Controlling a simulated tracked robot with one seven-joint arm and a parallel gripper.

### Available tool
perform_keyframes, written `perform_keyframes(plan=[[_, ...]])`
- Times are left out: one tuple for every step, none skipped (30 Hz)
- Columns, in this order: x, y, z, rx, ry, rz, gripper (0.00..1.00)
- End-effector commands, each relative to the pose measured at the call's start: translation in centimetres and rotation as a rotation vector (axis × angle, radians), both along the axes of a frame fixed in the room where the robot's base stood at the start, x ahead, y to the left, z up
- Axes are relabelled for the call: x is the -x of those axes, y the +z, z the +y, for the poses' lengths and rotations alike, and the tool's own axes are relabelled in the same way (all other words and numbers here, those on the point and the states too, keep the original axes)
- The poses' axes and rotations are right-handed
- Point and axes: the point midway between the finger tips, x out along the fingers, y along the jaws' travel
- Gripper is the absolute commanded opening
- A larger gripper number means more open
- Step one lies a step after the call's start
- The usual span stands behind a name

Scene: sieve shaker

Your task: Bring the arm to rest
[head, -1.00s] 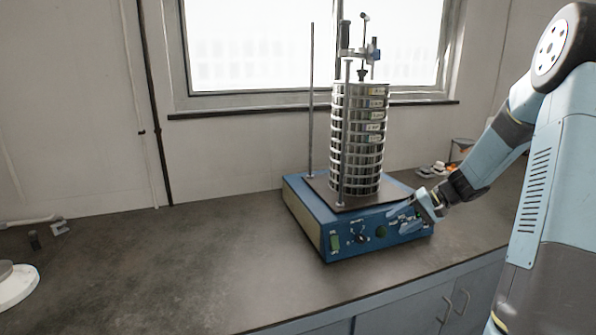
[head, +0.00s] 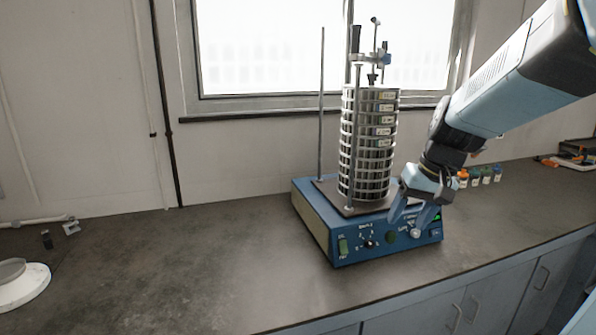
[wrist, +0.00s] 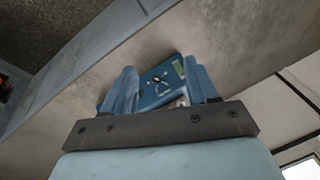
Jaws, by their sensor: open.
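My gripper (head: 412,222) is open and empty, pointing down in front of the right part of the sieve shaker's (head: 341,255) blue front panel. Its fingers hide part of the panel's right side; I cannot tell whether they touch it. The tall stack of metal sieves (head: 370,150) stands upright on the shaker, with clamp parts above it. In the wrist view the two fingers (wrist: 174,92) are apart, with the shaker's blue panel (wrist: 163,78) between and beyond them. My arm comes in from the upper right.
Several small bottles (head: 486,175) stand on the bench right of the shaker. A thin metal rod (head: 322,120) rises at its back left. A white round object (head: 20,290) sits at the bench's left edge.

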Motion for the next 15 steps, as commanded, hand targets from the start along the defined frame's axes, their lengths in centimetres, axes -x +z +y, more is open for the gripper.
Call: perform_keyframes(plan=[[1.1, 0.7, 0.3, 0.023, 0.004, -0.022, 0.58], [1.7, 1.0, 0.4, 0.037, 0.007, -0.032, 0.58], [2.5, 1.3, 0.5, 0.054, 0.006, -0.046, 0.58], [3.1, 1.6, 0.5, 0.068, 0.008, -0.057, 0.58], [3.7, 1.9, 0.5, 0.08, 0.007, -0.069, 0.58], [4.5, 2.2, 0.6, 0.095, 0.007, -0.084, 0.58], [5.1, 2.4, 0.6, 0.106, 0.007, -0.096, 0.58], [5.7, 2.7, 0.6, 0.117, 0.007, -0.109, 0.58], [6.5, 2.9, 0.6, 0.132, 0.006, -0.125, 0.58], [7.1, 3.1, 0.6, 0.14, 0.006, -0.138, 0.58], [7.7, 3.3, 0.6, 0.15, 0.006, -0.151, 0.58], [8.4, 3.6, 0.5, 0.161, 0.005, -0.169, 0.58], [9.0, 3.7, 0.4, 0.17, 0.006, -0.182, 0.58], [9.5, 3.8, 0.4, 0.176, 0.003, -0.195, 0.58], [10.1, 4.0, 0.3, 0.185, 0.004, -0.211, 0.58]])
